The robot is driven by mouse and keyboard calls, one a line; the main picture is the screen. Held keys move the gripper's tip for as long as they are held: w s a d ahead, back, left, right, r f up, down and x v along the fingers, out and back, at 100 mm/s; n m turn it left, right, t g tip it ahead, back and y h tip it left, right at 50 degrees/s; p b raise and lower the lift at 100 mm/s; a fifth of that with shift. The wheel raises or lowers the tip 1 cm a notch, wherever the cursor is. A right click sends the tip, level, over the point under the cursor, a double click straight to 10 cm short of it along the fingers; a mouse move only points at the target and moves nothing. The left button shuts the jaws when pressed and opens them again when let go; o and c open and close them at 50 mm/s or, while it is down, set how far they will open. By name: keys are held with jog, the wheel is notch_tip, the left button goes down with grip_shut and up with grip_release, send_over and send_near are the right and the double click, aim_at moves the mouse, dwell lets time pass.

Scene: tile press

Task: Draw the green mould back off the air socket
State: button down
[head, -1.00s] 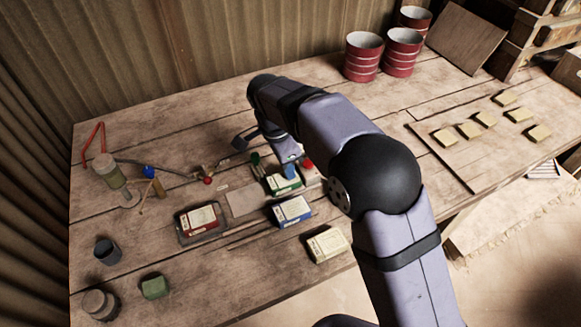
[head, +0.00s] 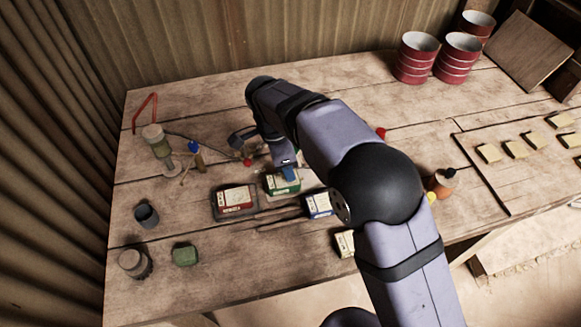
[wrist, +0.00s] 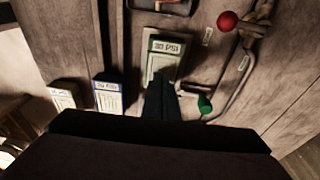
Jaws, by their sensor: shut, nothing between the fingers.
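The green mould (head: 283,184) is a flat block with a white label. It lies between the red and blue moulds, and it also shows in the wrist view (wrist: 165,48) with a 30 PSI label. My gripper (wrist: 160,84) is shut with nothing in it. Its fingers point down at the end of the green mould by the green valve knob (wrist: 205,103). They overlap that end in the picture; I cannot tell whether they touch it. The air socket is not clearly visible; my fingers and arm cover much of that area.
The red mould (head: 234,201) lies left of the green one. The blue mould (head: 318,205) and cream mould (head: 344,243) lie to the right, partly behind my arm. A red knob (wrist: 228,20) sits on the pipe. A mug (head: 146,214) stands at the left, with bare planks around it.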

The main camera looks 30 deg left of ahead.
jog(key=shift+r, duration=0.4)
jog(key=shift+r+p, duration=0.1)
jog(key=shift+p, duration=0.2)
jog(key=shift+s+r, duration=0.1)
jog(key=shift+r, duration=0.05)
jog(key=s+a+b, duration=0.2)
jog(key=s+a, duration=0.6)
jog(key=shift+s+a, duration=0.25)
jog(key=shift+a, duration=0.05)
